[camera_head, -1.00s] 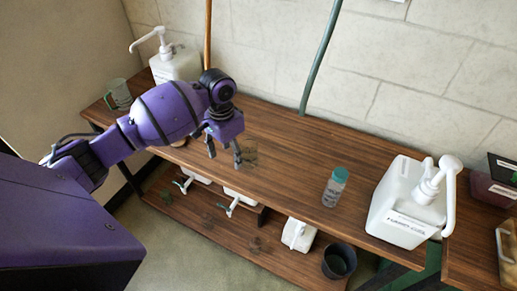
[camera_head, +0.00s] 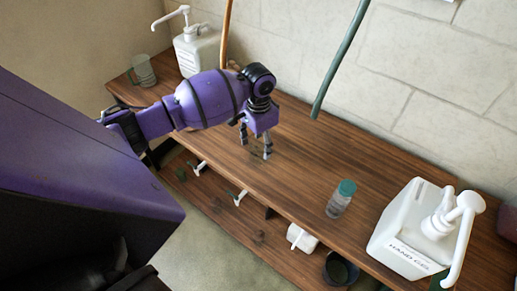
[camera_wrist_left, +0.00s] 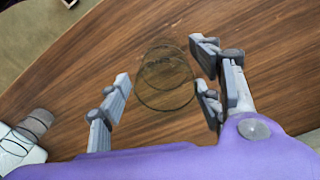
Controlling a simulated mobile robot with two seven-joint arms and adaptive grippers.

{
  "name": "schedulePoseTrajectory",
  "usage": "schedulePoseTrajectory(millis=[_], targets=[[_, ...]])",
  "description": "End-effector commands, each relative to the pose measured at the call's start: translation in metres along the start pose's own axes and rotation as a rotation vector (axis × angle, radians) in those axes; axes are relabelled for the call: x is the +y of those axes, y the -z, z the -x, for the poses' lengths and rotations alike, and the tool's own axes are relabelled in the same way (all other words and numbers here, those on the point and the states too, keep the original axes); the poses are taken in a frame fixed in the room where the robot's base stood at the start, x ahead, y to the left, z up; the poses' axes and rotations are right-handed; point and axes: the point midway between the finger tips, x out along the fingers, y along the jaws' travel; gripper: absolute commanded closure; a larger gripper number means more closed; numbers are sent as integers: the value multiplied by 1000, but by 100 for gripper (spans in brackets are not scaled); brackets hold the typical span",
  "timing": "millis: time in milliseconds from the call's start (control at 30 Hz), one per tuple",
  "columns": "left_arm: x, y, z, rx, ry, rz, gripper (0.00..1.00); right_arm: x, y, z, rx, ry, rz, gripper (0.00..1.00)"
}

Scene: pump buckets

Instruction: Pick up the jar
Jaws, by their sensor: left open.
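A clear, dark-tinted glass jar (camera_wrist_left: 165,78) stands on the wooden bench in the left wrist view, between the spread fingers of my left gripper (camera_wrist_left: 163,80). There is a visible gap on its left; the right fingers are closer. In the head view my left gripper (camera_head: 255,143) points down at the bench, open and empty; the glass jar is barely visible behind and below its fingers. A clear bottle with a teal lid (camera_head: 341,198) stands farther right on the bench, near its front edge. My right gripper is not in view.
A white pump bucket (camera_head: 413,232) stands right of the lidded bottle, another (camera_head: 197,50) at the far left beside a glass mug (camera_head: 143,72). A lower shelf (camera_head: 225,205) holds white containers and a dark pot (camera_head: 340,270). Two poles lean against the wall.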

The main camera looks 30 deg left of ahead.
Motion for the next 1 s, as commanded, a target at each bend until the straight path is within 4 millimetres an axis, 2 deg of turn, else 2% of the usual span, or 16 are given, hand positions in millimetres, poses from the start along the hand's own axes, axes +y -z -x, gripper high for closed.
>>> schedulePoseTrajectory(millis=[100, 200, 467, 567, 900, 1000], targets=[[-2, -2, -19, -3, -2, 1, 41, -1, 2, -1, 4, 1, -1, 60], [-2, -2, -29, -1, 0, 1, 41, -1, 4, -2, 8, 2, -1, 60], [-3, -2, -32, 0, 1, 0, 41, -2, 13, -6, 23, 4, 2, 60], [-3, -2, -32, 0, 1, 0, 51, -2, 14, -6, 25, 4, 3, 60], [-3, -2, -31, 0, 1, 0, 96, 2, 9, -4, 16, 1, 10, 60], [-3, -1, -31, 1, 1, 0, 97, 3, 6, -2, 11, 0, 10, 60]])
